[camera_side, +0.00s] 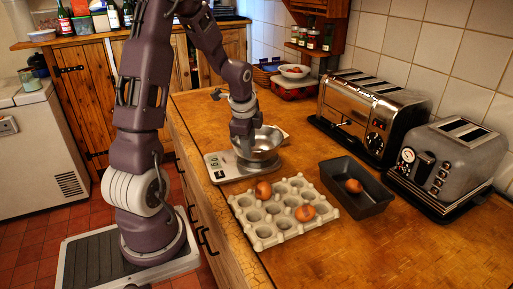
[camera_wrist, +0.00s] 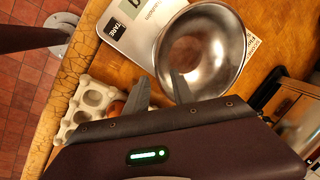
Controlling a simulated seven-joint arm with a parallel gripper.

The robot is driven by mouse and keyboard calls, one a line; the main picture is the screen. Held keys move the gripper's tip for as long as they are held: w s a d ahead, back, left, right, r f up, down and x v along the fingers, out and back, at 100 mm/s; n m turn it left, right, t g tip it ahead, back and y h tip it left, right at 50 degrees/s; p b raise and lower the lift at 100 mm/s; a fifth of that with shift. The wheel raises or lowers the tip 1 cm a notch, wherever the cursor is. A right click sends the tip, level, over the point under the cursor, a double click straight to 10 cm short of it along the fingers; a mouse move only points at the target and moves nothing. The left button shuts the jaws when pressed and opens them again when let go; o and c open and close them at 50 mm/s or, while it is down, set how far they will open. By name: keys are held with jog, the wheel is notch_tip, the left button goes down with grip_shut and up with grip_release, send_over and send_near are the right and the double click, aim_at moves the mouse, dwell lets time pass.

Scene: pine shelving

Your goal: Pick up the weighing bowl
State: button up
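The weighing bowl (camera_side: 266,143) is a shiny metal bowl sitting on a kitchen scale (camera_side: 222,171). In the wrist view the bowl (camera_wrist: 205,40) is seen from above, with a brownish patch inside that looks like a reflection. My gripper (camera_side: 243,140) is at the bowl's near left rim, pointing down. In the wrist view my gripper (camera_wrist: 160,82) is open, with one finger outside the bowl and the other overlapping its inside. I cannot tell whether either finger touches the rim. The scale (camera_wrist: 133,22) shows partly beside the bowl.
An egg tray (camera_side: 262,234) with two brown eggs lies in front of the scale. A dark loaf tin (camera_side: 372,205) holding a brown egg is to the right. Two toasters (camera_side: 372,112) (camera_side: 450,160) stand along the wall. The near right counter is clear.

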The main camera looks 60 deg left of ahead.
jog(key=x, duration=0.4)
jog(key=shift+s+a, duration=0.1)
jog(key=shift+a, duration=0.1)
grip_shut()
dwell(1.1)
